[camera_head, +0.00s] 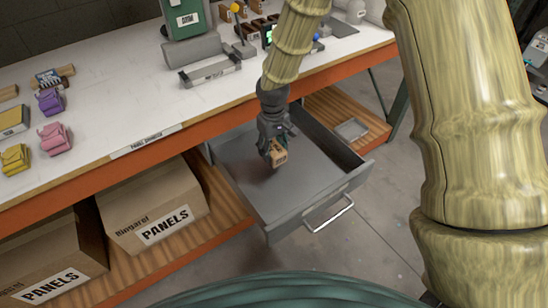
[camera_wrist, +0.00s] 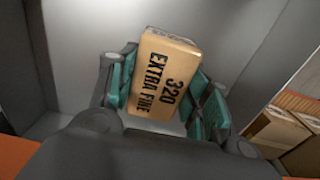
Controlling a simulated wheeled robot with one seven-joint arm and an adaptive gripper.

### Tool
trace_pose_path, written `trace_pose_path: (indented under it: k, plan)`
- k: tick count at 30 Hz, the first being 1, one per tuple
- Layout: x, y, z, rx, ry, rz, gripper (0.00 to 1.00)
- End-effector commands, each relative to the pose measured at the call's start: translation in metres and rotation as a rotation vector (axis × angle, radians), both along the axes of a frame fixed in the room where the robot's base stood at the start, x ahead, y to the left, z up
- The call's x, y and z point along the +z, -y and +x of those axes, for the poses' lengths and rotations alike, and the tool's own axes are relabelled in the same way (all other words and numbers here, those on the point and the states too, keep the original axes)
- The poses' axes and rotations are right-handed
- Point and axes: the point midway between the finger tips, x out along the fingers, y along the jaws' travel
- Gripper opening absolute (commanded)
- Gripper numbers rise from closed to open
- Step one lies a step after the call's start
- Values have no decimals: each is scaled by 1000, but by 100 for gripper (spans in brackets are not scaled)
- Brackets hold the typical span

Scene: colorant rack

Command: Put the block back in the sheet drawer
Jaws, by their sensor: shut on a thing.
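The block (camera_head: 279,154) is a small tan box shape. In the wrist view the block (camera_wrist: 163,75) shows the black print "320 EXTRA FINE" and sits tilted between teal finger pads. My gripper (camera_head: 272,148) is shut on it; it also shows in the wrist view (camera_wrist: 165,90). The grey sheet drawer (camera_head: 248,202) is pulled out below the workbench, with a silver handle (camera_head: 330,216) at its front. My gripper points down and holds the block over the drawer's inside. I cannot tell whether the block touches the drawer floor.
The workbench top (camera_head: 110,112) lies behind and above the drawer. Cardboard boxes marked "PANELS" (camera_head: 153,205) stand on the shelf at left. A small grey tray (camera_head: 351,129) lies on the shelf at right. The visible drawer floor is otherwise empty.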

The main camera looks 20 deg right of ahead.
Motion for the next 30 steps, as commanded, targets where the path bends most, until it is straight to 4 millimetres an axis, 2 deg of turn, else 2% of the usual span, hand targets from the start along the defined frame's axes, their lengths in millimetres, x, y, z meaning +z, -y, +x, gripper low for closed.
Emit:
trace_pose_path:
  k: [8,15,18,29,30]
  plan:
    - [-14,2,-1,-4,-1,0,30]
    - [-42,2,-1,-2,-2,-2,30]
    - [-49,2,0,-3,0,-1,30]
    - [-52,1,-1,-3,0,-1,30]
    - [-52,2,-1,-3,0,-1,50]
